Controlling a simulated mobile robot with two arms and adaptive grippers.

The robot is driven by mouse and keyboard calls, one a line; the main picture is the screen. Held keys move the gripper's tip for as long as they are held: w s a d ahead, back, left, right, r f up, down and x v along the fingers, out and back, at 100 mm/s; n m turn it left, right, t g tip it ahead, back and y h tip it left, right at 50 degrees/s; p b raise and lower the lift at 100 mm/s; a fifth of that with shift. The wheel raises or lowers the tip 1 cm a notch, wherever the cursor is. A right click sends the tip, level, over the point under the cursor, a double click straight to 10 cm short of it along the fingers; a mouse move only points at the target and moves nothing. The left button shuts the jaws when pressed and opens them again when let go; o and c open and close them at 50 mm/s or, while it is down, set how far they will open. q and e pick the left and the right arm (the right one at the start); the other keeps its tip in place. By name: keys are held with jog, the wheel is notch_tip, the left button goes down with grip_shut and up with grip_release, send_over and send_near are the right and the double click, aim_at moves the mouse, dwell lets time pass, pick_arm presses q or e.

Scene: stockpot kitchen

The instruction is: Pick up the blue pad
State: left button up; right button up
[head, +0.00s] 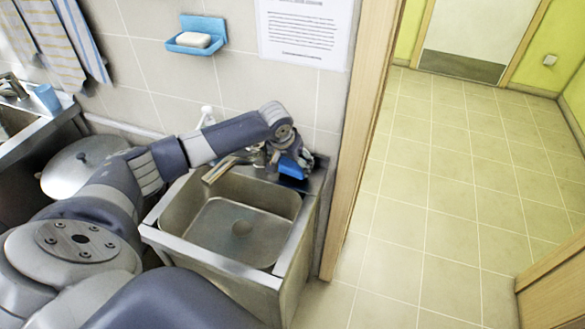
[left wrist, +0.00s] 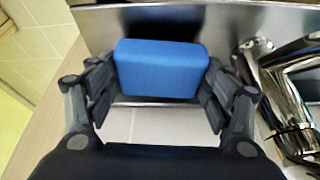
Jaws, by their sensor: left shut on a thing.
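The blue pad (left wrist: 160,68) is a small block with rounded edges, held between the two fingers of my left gripper (left wrist: 160,85) in the left wrist view. The fingers press on its left and right ends. In the head view the pad (head: 291,168) shows in part at the far right corner of the sink, with my left gripper (head: 297,160) over it. I cannot tell whether the pad still touches the sink's rim. My right gripper is not in view.
The metal sink (head: 222,218) stands below my left arm. Its tap (head: 222,169) is left of the gripper, and shows close by in the left wrist view (left wrist: 285,85). A wooden door frame (head: 352,140) rises just to the right. A blue soap dish (head: 197,38) hangs on the wall.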

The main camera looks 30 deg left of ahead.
pick_arm(q)
jog(key=s+d+r+b, duration=0.3)
jog(key=s+d, duration=0.5)
jog(key=d, duration=0.5)
jog(key=shift+s+d, duration=0.2)
jog(key=shift+d, duration=0.15)
